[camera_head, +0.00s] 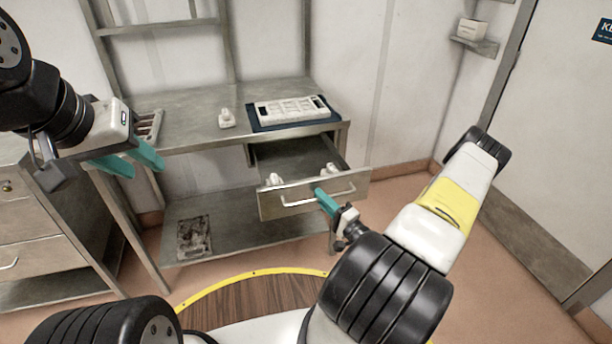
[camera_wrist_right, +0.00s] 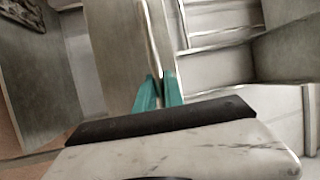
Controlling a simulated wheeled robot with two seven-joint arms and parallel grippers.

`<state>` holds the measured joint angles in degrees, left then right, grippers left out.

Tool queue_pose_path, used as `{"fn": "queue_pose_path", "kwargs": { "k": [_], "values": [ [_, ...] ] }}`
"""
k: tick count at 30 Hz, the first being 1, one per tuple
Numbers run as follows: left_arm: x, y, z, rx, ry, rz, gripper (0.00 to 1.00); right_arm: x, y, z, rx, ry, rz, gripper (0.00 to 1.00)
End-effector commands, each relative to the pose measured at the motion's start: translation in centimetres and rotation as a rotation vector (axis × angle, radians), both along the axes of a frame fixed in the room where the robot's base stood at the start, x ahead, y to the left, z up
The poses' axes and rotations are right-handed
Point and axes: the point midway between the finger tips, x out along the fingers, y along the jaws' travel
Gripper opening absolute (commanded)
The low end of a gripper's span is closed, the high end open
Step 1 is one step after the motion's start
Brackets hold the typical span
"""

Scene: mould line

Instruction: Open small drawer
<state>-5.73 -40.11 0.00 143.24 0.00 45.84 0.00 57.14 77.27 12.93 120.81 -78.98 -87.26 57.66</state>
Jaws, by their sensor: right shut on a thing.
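The small drawer (camera_head: 270,207) under the grey worktable is pulled out, and its inside shows with a few small white objects in it. Its front carries a bar handle (camera_head: 345,191). My right gripper (camera_head: 320,193) is shut on the handle at the drawer front. In the right wrist view the teal fingers (camera_wrist_right: 158,92) close around the upright-looking bar handle (camera_wrist_right: 150,40). My left gripper (camera_head: 130,163) hangs at the left, over the table's left end, with its two teal fingers apart and nothing seen between them.
On the worktable (camera_head: 185,102) lie a white mould tray (camera_head: 292,109) on a dark blue mat and a small white piece (camera_head: 226,118). A lower shelf (camera_head: 250,225) holds a dark plate (camera_head: 194,239). A drawer cabinet (camera_head: 30,235) stands at left. Floor right of the table is clear.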

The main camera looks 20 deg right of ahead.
Motion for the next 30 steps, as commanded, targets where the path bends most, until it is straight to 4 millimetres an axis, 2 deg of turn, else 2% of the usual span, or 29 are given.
{"fn": "queue_pose_path", "kwargs": {
  "k": [13, 14, 17, 26, 30],
  "values": [
    [0.0, 0.0, 0.0, 0.000, 0.000, 0.000, 0.36, -0.4, 0.0, -0.1, -0.002, 0.002, 0.001, 0.00],
    [0.0, 0.0, 0.0, 0.000, 0.000, 0.000, 0.36, -0.4, 0.0, -0.1, -0.002, 0.002, 0.001, 0.17],
    [0.0, 0.0, 0.0, 0.000, 0.000, 0.000, 0.36, -0.4, 0.0, -0.1, -0.002, 0.002, 0.001, 0.34],
    [0.0, 0.0, 0.0, 0.000, 0.000, 0.000, 0.36, -0.4, -0.1, -0.1, 0.000, 0.001, 0.000, 0.34],
    [0.0, 0.0, 0.0, 0.000, 0.000, 0.000, 0.36, -1.4, -0.6, -0.3, -0.001, 0.003, -0.002, 0.34]
  ]
}}
